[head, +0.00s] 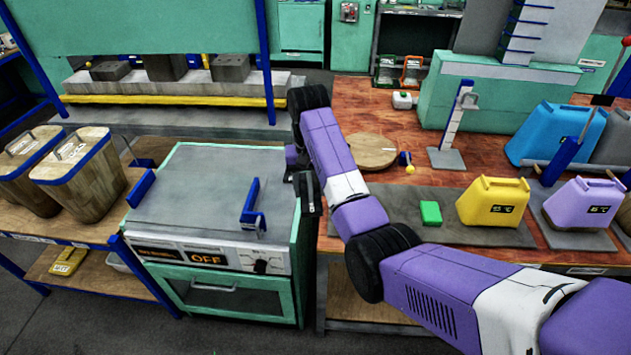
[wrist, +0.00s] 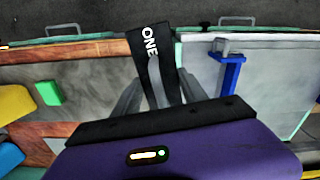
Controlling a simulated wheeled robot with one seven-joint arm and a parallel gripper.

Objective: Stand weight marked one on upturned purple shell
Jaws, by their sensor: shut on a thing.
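My gripper (wrist: 158,98) is shut on a black weight (wrist: 150,55) with ONE in white letters on its face. In the head view my gripper (head: 297,172) is partly hidden by my arm. There the black weight (head: 309,193) hangs at the seam between the grey-topped press and the wooden table. The purple shell (head: 580,203) stands at the right of the table on a grey plate, with dark lettering on its front and a handle-like bar on top. The gripper is well to its left. The shell does not show in the wrist view.
A green block (head: 430,212) and a yellow shell (head: 493,202) stand on a grey mat between my arm and the purple shell. A larger blue shell (head: 553,132) and a blue lever post (head: 566,150) stand behind. The press (head: 205,200) reads OFF.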

